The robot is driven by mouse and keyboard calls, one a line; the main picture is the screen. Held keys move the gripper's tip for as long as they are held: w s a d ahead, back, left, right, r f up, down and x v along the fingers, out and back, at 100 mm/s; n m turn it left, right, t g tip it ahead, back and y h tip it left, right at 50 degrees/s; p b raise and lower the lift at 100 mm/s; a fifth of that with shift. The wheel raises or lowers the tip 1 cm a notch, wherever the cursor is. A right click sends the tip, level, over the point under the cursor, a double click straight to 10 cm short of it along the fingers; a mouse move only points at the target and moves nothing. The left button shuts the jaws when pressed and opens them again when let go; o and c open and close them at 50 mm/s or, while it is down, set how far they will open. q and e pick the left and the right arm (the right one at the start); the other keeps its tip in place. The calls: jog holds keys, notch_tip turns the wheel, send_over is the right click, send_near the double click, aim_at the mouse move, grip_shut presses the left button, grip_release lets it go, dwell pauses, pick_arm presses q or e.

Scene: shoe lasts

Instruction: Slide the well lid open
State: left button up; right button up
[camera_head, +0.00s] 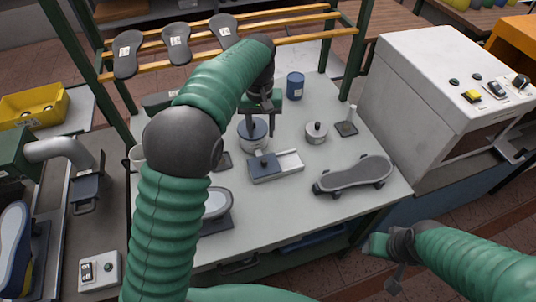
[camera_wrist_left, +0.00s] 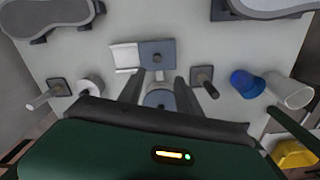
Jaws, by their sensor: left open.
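The well lid (camera_head: 261,166) is a small blue-grey plate with a dark knob, on the left part of a low well with a white channel (camera_head: 289,161) at its right. In the left wrist view the lid (camera_wrist_left: 157,53) lies just ahead of my fingers, the white channel to its left. My left gripper (camera_head: 258,116) is open and empty, above a round blue-grey pot (camera_head: 252,132) behind the lid. In the wrist view its fingers (camera_wrist_left: 158,95) stand apart over that pot, not touching the lid. My right gripper (camera_head: 385,247) is beyond the table's right front; its jaw state is unclear.
A white pot (camera_head: 316,132), a post on a pad (camera_head: 346,128) and a blue cup (camera_head: 295,86) stand behind. The table front is clear.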

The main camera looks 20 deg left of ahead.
pick_arm(q)
send_over(264, 160)
jog(key=a, duration=0.1)
notch_tip(264, 160, down, 8)
jog(key=shift+w, duration=0.1)
jog(key=f, duration=0.1)
jog(key=d+f, duration=0.1)
jog(key=f, duration=0.1)
jog(key=d+f, duration=0.1)
jog(key=shift+f, duration=0.7)
jog(key=shift+a+f, duration=0.1)
jog(key=shift+f, duration=0.1)
jog(key=shift+a+f, duration=0.2)
jog(key=shift+a, duration=0.5)
jog(key=shift+c, duration=1.5)
jog(key=shift+d, duration=0.1)
jog(key=shift+c, duration=1.2)
jog(key=shift+w+d, duration=0.1)
jog(key=shift+d, duration=0.35)
grip_shut()
jog(key=shift+a, duration=0.35)
pick_arm(e)
jog(key=shift+w+a+f, duration=0.1)
jog(key=shift+w+a, duration=0.1)
jog(key=shift+w, duration=0.1)
pick_arm(q)
jog(key=shift+d, duration=0.15)
